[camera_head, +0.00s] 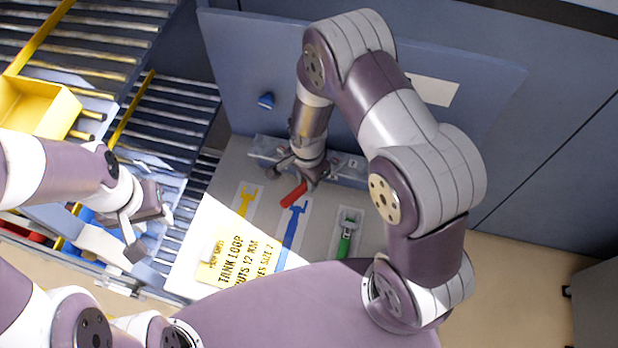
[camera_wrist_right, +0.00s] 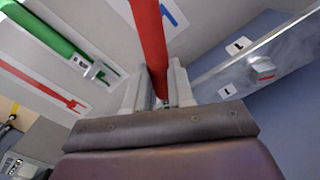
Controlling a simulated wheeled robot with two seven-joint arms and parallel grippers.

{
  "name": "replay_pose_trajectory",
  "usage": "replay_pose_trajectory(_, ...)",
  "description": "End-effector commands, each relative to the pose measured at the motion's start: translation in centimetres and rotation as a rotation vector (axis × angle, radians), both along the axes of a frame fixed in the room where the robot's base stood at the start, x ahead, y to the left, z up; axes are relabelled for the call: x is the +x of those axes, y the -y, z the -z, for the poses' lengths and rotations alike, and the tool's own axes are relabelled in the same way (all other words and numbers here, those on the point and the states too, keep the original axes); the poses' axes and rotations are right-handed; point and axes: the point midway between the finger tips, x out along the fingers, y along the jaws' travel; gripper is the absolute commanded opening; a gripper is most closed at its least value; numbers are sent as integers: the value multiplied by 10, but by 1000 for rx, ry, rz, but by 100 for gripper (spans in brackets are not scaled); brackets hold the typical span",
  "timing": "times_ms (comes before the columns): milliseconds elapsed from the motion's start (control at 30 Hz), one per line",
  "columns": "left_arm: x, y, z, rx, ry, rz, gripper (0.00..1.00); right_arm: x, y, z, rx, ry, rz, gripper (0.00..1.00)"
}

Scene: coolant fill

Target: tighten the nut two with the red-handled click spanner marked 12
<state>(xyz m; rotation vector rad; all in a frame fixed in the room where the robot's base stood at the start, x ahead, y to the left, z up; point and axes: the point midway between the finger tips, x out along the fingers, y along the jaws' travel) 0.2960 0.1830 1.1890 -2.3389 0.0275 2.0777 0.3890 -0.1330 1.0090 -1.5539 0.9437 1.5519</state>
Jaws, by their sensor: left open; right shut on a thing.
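My right gripper (camera_head: 304,180) is shut on the red-handled spanner (camera_head: 293,194), just in front of the metal rail (camera_head: 347,177). In the right wrist view the red handle (camera_wrist_right: 150,45) runs up from between the fingers (camera_wrist_right: 160,92); its head and marking are hidden. A hex nut (camera_wrist_right: 262,68) with a red mark sits on the rail, right of the fingers and apart from them. My left gripper (camera_head: 140,228) is open and empty at the left, away from the rail.
The bench carries a yellow outline (camera_head: 245,198), a blue outline (camera_head: 292,228) and a green spanner (camera_head: 345,236). A red outline (camera_wrist_right: 42,84) is empty. A card (camera_head: 240,262) reads "TANK LOOP", 12 NM. A yellow bin (camera_head: 38,105) and roller racks stand left. A blue panel rises behind.

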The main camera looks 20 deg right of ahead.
Motion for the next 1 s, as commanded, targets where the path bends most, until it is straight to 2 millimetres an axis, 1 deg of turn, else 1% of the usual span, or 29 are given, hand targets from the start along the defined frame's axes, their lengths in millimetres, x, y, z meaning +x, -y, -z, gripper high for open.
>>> replay_pose_trajectory(300,0,0,0,0,0,0,43,4,-1,-1,1,3,32,0)
replay_pose_trajectory(667,0,0,-4,0,0,0,43,-4,3,-1,0,2,-55,0)
replay_pose_trajectory(767,0,0,-7,0,0,0,43,-4,3,-5,0,2,-55,0)
replay_pose_trajectory(1000,0,0,-22,0,0,0,43,-4,3,-22,0,1,-55,0)
